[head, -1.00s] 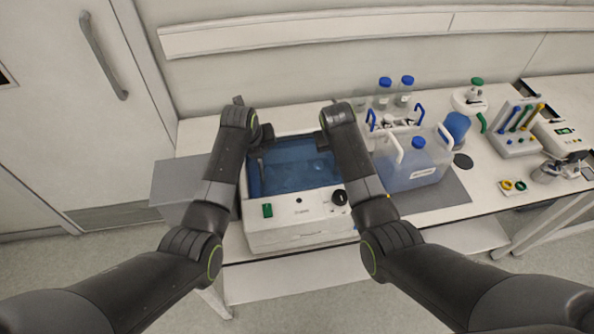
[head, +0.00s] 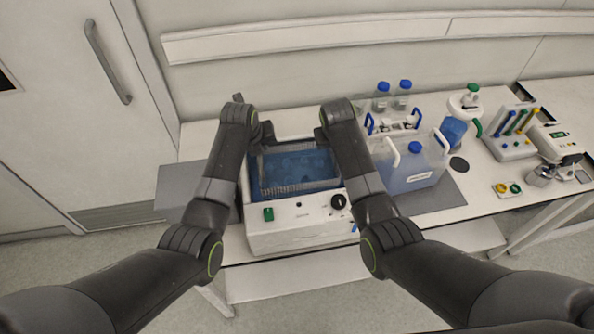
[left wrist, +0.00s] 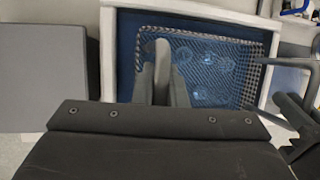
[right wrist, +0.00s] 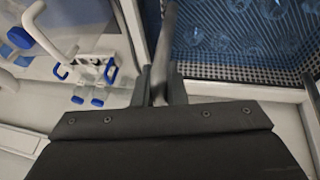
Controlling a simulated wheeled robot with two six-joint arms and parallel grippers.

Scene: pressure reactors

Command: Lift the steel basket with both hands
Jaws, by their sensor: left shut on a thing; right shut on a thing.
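The steel basket (head: 300,187) is a mesh tray with a braided rim. It is in the blue-lined well of a white bath (head: 300,238), its rim near the top of the well. Its mesh also shows in the left wrist view (left wrist: 215,68) and the right wrist view (right wrist: 250,45). Round, clear shapes show in it. My left gripper (head: 267,136) is shut on the basket's left side. My right gripper (head: 321,138) is shut on its right side. The forearms partly cover both sides in the head view, so the exact grip is hidden.
A grey block (head: 180,185) stands left of the bath. A blue-filled container (head: 412,170) stands close on the right on a dark mat (head: 448,195), with a bottle carrier (head: 393,122) behind. A wall rail (head: 350,35) runs along the back.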

